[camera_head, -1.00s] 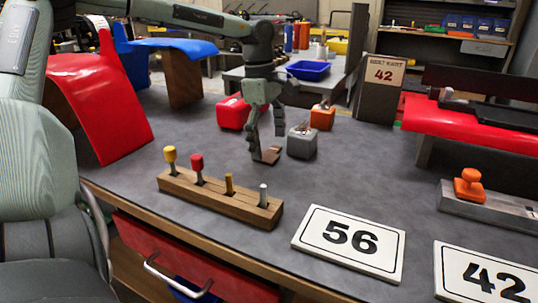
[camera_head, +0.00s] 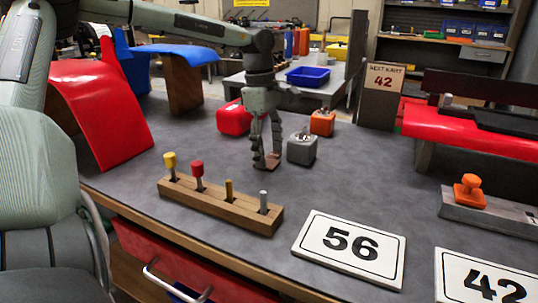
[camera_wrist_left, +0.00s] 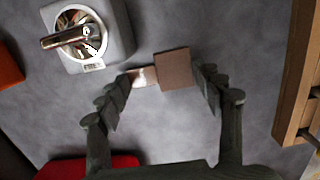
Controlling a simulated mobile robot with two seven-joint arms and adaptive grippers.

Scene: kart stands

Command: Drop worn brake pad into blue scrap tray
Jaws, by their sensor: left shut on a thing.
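My left gripper (camera_head: 266,163) points down at the middle of the bench. Its fingers are shut on the worn brake pad, a small flat reddish-brown piece (camera_head: 273,164). In the left wrist view the brake pad (camera_wrist_left: 174,70) shows between the fingertips, with a shiny tab on its left end. The pad is at or just above the bench top; I cannot tell if it touches. A blue tray (camera_head: 308,76) stands on a grey surface behind the bench. Another blue thing (camera_head: 183,292) shows partly in the red drawer below the bench front. My right gripper is not in view.
A grey block with a metal top (camera_head: 302,149) stands close right of the gripper. Red (camera_head: 234,119) and orange (camera_head: 322,123) blocks are behind. A wooden rack with several pegs (camera_head: 220,205) and a 56 plate (camera_head: 349,248) lie in front.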

